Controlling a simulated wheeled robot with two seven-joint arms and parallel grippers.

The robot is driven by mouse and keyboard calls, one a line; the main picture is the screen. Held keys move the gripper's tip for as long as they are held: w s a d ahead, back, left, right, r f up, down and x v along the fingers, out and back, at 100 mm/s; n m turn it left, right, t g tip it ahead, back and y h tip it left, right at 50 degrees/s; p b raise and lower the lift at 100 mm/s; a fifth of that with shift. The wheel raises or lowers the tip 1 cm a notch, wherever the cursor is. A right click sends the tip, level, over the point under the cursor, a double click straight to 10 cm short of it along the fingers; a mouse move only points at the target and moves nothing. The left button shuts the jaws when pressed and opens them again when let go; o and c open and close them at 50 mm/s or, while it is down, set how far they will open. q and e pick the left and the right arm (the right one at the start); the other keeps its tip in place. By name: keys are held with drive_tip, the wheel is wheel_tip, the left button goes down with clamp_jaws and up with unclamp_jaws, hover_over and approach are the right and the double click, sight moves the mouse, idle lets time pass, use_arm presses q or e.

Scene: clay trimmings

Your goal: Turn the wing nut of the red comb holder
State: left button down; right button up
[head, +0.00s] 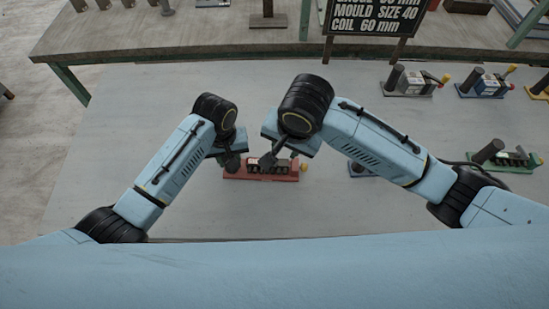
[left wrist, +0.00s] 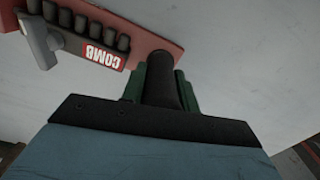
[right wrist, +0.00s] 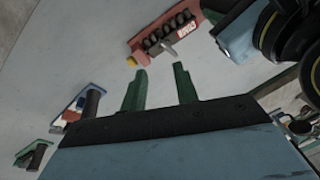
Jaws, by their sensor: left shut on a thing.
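The red comb holder (head: 262,178) lies on the pale table, with a row of dark teeth and a COMB label (left wrist: 102,58). A grey piece, apparently the wing nut (left wrist: 38,42), sits on its front side; it also shows in the right wrist view (right wrist: 169,48). A yellow knob (right wrist: 131,62) is at the holder's other end. My left gripper (left wrist: 161,84) is shut around the dark upright post (left wrist: 160,75) at one end of the holder. My right gripper (right wrist: 159,75) is open and empty, just short of the holder; its arm partly covers the area in the head view.
A blue holder (head: 360,170) stands right of the red one, partly behind my right arm. A green holder (head: 515,161) is farther right. More holders (head: 408,92) stand at the back right. A dark sign (head: 375,18) stands at the back. Table at the left is clear.

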drive_tip(key=f+n, duration=0.2)
drive_tip(key=f, duration=0.1)
drive_tip(key=w+a+f+n+t, duration=0.1)
drive_tip(key=f+n, duration=0.1)
drive_tip(key=f, duration=0.1)
drive_tip(key=a+f+n+t, duration=0.1)
drive_tip(key=f+n, duration=0.2)
drive_tip(key=shift+w+f+h, duration=0.2)
drive_tip(key=shift+w+h, duration=0.1)
drive_tip(key=shift+w, duration=0.1)
clamp_jaws()
